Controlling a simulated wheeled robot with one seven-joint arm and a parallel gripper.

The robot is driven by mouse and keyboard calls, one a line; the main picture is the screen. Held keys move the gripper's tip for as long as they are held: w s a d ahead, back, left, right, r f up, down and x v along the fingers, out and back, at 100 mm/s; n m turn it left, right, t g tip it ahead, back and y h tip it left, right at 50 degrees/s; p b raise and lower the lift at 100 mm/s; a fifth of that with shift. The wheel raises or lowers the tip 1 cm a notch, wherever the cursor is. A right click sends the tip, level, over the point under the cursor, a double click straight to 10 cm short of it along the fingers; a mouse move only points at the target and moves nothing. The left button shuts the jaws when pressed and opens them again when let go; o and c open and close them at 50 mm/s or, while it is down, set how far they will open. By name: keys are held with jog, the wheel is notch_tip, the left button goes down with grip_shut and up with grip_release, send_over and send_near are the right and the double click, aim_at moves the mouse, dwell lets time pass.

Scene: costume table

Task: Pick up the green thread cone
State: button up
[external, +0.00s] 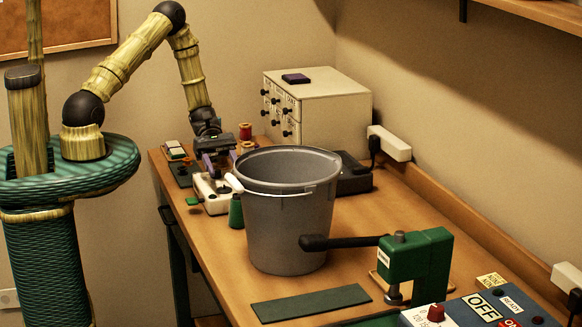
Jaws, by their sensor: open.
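The green thread cone (236,212) stands upright on the table, close against the left side of the grey bucket, which may hide part of it. My gripper (219,168) points down at the far left part of the table, behind the cone and above a white device (212,194). Its purple fingers are apart, and I see nothing held between them. The gripper is clear of the cone.
The large grey bucket (285,225) stands mid-table. Red spools (245,132) and a drawer cabinet (325,105) are behind it. A green press (418,265) with a black lever is at the right. A dark green strip (310,303) lies in front.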

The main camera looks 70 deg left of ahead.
aim_at(237, 200)
jog(key=p+x, duration=0.1)
jog(key=x, duration=0.7)
jog(key=shift+p, duration=0.4)
jog(key=shift+d, duration=0.1)
jog(key=p+x, duration=0.1)
jog(key=x, duration=0.4)
jog(key=shift+d+f+p, duration=0.1)
jog(key=shift+d+p, duration=0.25)
jog(key=shift+p, duration=0.05)
jog(key=c, duration=1.1)
notch_tip(237, 200, up, 10)
jog(key=b, duration=0.2)
jog(key=shift+b, duration=0.3)
